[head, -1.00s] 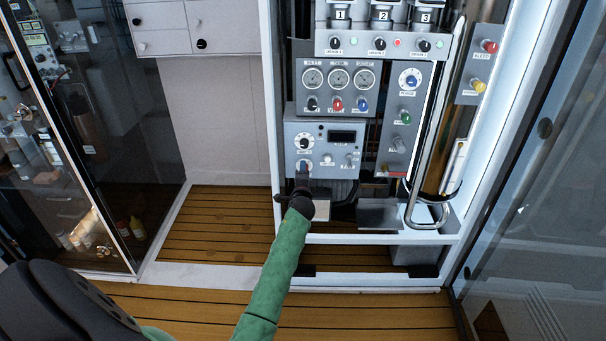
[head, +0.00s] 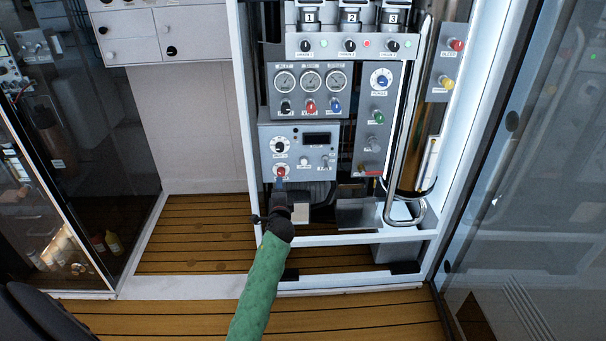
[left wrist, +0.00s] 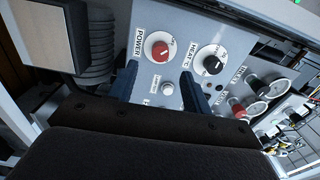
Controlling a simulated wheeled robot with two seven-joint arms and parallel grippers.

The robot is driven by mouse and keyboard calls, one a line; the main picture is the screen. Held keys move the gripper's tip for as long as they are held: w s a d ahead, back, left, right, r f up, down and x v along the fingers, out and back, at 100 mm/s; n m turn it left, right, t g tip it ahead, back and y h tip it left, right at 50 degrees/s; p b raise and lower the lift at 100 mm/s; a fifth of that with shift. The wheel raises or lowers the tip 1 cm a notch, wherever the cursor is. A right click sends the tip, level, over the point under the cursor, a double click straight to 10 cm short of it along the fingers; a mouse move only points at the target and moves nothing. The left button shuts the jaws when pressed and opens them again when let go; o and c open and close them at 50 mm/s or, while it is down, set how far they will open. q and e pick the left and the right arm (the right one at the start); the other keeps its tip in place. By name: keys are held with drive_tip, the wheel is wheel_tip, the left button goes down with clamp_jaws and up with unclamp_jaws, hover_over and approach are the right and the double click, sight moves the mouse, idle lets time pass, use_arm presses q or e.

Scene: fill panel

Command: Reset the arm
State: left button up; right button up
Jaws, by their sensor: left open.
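My left gripper (head: 281,190) is just below the lower-left corner of the grey control box (head: 309,137). In the left wrist view its two dark blue fingers (left wrist: 160,88) stand apart with nothing between them. The red knob (head: 282,171) sits on the box right above the fingertips. In the left wrist view the red knob (left wrist: 159,50), labelled POWER, is ahead of the fingers and looks clear of them. A black knob (left wrist: 211,60) is to its right. My right gripper is not in view.
The white cabinet frame (head: 246,120) runs up just left of my left arm. A grey panel with gauges (head: 311,83) is above the box. A bent metal pipe (head: 405,150) stands to the right. A glass door (head: 530,170) is at the far right. Wooden floor lies below.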

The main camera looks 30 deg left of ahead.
use_arm(q)
drive_tip(key=s+a+f+n+g, duration=0.1)
drive_tip(key=s+f+n+g, duration=0.25)
drive_tip(key=n, duration=0.45)
drive_tip(key=s+d+r+n+g+h+p, duration=0.15)
drive_tip(key=s+d+h, duration=0.35)
drive_tip(key=d, duration=0.5)
drive_tip(key=s+d+r+n+g+h+p, duration=0.1)
drive_tip(key=s+d+r+n+g+h, duration=0.15)
drive_tip(key=s+d, duration=0.55)
drive_tip(key=s+d+m+g+h+p, duration=0.25)
drive_tip(key=s+d+h+p, duration=0.2)
drive_tip(key=s+d, duration=1.15)
drive_tip(key=s+f+g+p, duration=0.1)
drive_tip(key=s, duration=0.6)
drive_tip(key=s+d+f+g+p, duration=0.1)
drive_tip(key=s+f+g+p, duration=0.1)
drive_tip(key=s, duration=0.6)
drive_tip(key=shift+d+f+y, duration=0.3)
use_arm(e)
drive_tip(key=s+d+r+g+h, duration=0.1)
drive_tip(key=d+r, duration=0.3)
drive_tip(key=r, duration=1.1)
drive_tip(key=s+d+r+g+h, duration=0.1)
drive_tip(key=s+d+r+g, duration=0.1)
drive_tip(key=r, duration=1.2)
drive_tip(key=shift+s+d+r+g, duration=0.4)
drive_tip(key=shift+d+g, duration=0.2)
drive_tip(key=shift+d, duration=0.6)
